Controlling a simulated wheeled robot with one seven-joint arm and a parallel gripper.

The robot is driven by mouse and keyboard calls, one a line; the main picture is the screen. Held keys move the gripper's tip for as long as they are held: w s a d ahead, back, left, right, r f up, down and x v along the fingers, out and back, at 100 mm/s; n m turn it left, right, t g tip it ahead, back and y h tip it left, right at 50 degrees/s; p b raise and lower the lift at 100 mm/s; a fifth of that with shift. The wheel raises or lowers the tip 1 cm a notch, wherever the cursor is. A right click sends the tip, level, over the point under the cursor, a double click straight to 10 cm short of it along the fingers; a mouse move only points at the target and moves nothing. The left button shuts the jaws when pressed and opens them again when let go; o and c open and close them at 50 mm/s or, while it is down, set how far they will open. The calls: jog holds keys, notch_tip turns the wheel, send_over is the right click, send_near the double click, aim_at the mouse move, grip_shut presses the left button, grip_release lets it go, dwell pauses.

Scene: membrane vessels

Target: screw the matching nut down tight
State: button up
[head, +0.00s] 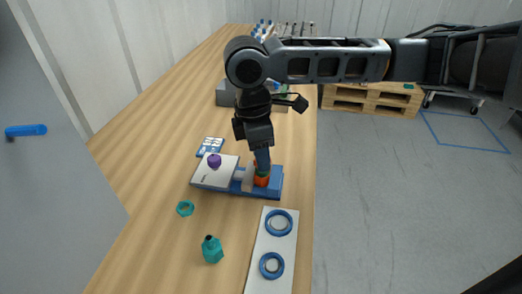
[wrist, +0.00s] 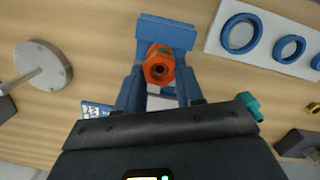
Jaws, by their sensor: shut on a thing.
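An orange hex nut (head: 261,181) sits at the right part of a blue fixture (head: 274,190) on the wooden table. A bit of green shows at its top. My gripper (head: 262,166) points down over it from above. In the wrist view the orange nut (wrist: 158,69) lies between the two blue fingers of my gripper (wrist: 159,84), which are shut on it. The end block of the blue fixture (wrist: 167,31) shows just beyond the nut. The thread under the nut is hidden, so I cannot tell how far down it sits.
A white plate (head: 205,176) with a purple knob (head: 214,160) lies left of the nut. A teal ring nut (head: 185,208) and a teal fitting (head: 212,251) lie loose in front. A white board (head: 259,249) holds blue rings. Crates and bottles stand farther back.

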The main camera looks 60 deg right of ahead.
jog(key=shift+f, duration=0.15)
jog(key=o, duration=1.1)
jog(key=shift+w+a+r, duration=0.1)
jog(key=shift+r, duration=1.2)
jog(key=shift+w+a+r, duration=0.1)
jog(key=shift+w+r, duration=0.05)
jog(key=shift+r, duration=1.15)
jog(key=shift+w+a+r, duration=0.1)
jog(key=shift+r, duration=1.2)
jog(key=shift+o, duration=0.3)
